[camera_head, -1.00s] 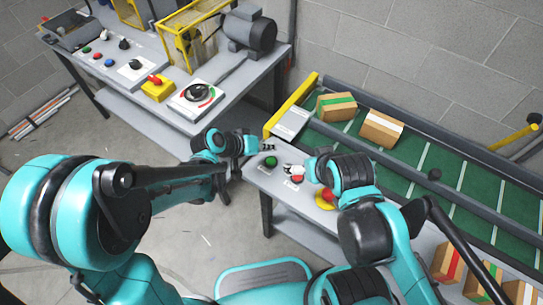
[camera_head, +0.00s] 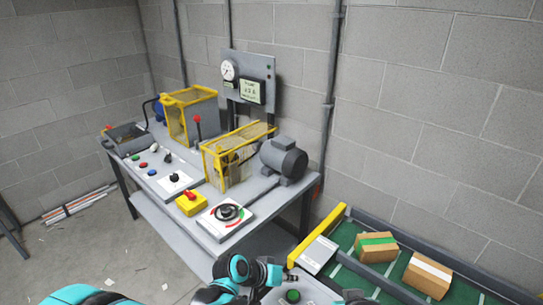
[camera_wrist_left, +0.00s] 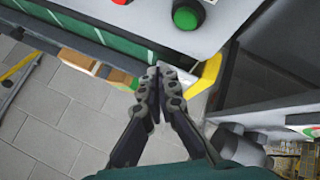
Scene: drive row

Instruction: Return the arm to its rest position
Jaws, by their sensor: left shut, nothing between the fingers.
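My left arm comes in at the bottom of the head view, with its turquoise and dark wrist low in the middle. My left gripper (camera_head: 282,275) is over the near edge of the conveyor's control panel, close to a green button (camera_head: 292,296). In the left wrist view the two dark fingers (camera_wrist_left: 156,85) lie together with nothing between them. The green button (camera_wrist_left: 187,14) shows beyond them at the top. Only a dark piece, perhaps of my right arm, shows at the bottom edge; my right gripper is not seen.
A grey workbench (camera_head: 178,222) with a red-and-yellow stop button (camera_head: 191,203), a rotary dial (camera_head: 228,212) and a motor (camera_head: 284,160) stands left of centre. A green conveyor (camera_head: 348,232) with two cartons (camera_head: 376,247) is at the right. Open floor lies at the left.

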